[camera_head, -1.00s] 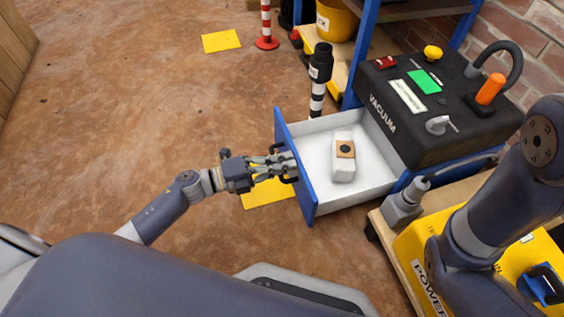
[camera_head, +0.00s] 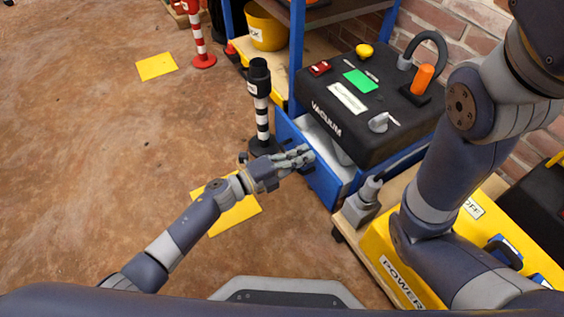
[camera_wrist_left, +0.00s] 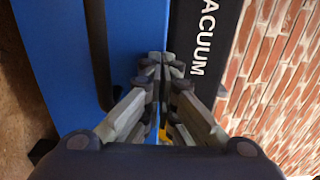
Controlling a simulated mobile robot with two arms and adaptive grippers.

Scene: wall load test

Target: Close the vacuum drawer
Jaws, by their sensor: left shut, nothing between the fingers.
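In the left wrist view the shut fingers (camera_wrist_left: 165,62) lie over the blue drawer front (camera_wrist_left: 60,50), beside a dark bar-like handle (camera_wrist_left: 100,55). Whether the fingertips touch the front cannot be told. My right gripper is not in view; part of my right arm shows at the right.
A black-and-white striped post (camera_head: 262,110) stands close to the left of the drawer. A yellow power unit (camera_head: 395,265) on a wooden pallet is at the right. A yellow floor mat (camera_head: 235,218) lies below my left forearm.

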